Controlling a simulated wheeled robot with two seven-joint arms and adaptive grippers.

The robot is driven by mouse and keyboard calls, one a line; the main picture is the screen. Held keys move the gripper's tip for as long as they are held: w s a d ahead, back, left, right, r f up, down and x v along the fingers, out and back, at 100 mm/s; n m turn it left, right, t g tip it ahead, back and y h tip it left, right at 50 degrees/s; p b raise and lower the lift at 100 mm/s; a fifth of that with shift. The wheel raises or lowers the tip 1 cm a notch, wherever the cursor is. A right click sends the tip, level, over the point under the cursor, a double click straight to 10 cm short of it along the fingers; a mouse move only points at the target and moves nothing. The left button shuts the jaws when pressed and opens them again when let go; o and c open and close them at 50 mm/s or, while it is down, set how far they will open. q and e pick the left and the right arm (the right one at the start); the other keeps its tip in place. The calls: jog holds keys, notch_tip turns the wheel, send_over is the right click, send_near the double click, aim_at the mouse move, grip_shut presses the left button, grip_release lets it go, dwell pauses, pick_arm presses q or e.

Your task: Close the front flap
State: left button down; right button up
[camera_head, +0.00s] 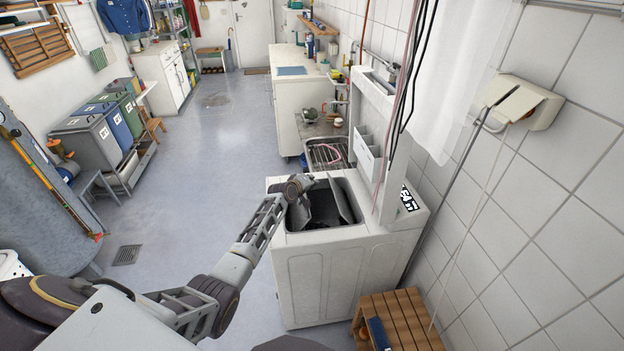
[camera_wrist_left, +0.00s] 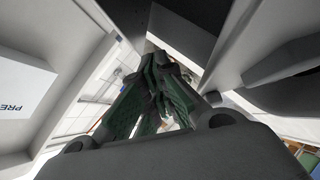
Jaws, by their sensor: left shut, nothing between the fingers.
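The white top-loading washing machine (camera_head: 322,272) stands in the middle right of the head view with its top opening uncovered. A grey flap (camera_head: 341,201) stands tilted up at the right side of the opening. My right gripper is not in view.
A white upright panel (camera_head: 396,150) with hanging hoses rises behind the machine. A wooden slatted stool (camera_head: 408,325) stands at its front right. A sink (camera_head: 328,152) lies beyond. The floor (camera_head: 190,215) on the left is mostly free.

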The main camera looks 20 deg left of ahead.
pick_arm(q)
jog(key=s+d+r, duration=0.2)
jog(key=s+r, duration=0.2)
jog(key=shift+s+r+p, duration=0.2)
jog(key=shift+r+p, duration=0.2)
jog(key=shift+p, duration=0.05)
dwell(0.3)
jog(key=shift+s+d, duration=0.1)
dwell(0.4)
